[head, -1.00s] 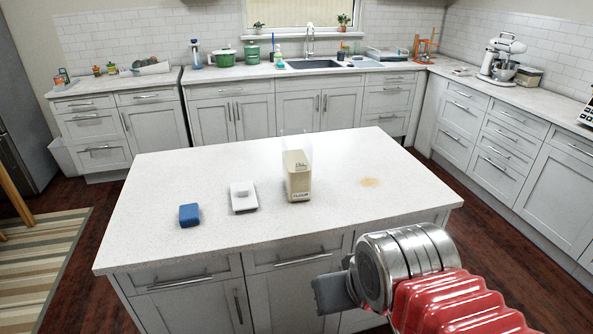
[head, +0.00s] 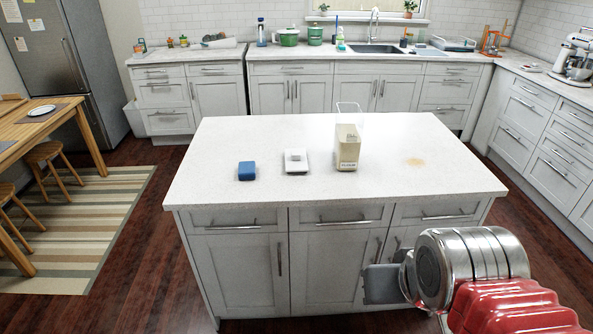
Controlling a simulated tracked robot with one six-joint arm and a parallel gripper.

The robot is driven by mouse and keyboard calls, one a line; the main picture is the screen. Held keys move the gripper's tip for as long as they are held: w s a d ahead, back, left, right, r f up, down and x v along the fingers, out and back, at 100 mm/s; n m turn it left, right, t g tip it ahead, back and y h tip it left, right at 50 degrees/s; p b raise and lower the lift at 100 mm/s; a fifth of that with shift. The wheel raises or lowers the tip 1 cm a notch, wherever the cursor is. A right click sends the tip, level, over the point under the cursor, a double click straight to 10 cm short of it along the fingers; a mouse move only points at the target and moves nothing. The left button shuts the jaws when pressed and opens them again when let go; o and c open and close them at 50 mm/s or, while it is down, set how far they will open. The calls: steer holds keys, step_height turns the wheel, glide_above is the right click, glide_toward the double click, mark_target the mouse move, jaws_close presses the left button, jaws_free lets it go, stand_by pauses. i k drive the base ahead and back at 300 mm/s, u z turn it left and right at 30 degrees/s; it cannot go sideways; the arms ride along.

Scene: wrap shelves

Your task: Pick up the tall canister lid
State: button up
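A tall clear canister (head: 347,150) with pale contents and a label on its front stands upright on the white island counter; its top looks open. A flat white piece with a small raised pale block (head: 296,160) lies left of it; it may be the canister's lid, but it is too small to be sure. My gripper (head: 383,284) is low at the right, in front of the island and well apart from these things. Only a grey part of it shows beside my metal wrist, so its opening is hidden.
A blue sponge-like block (head: 247,171) lies left of the white piece. A tan stain (head: 414,162) marks the counter at the right. The island (head: 240,200) has a clear front strip. A wooden table (head: 40,130) with stools stands at the left.

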mark_target(301, 167)
steer(key=k, duration=1)
steer(key=u, duration=0.7)
steer(key=i, duration=1)
steer(key=u, duration=0.45)
steer(key=i, duration=1.3)
steer(key=z, duration=0.55)
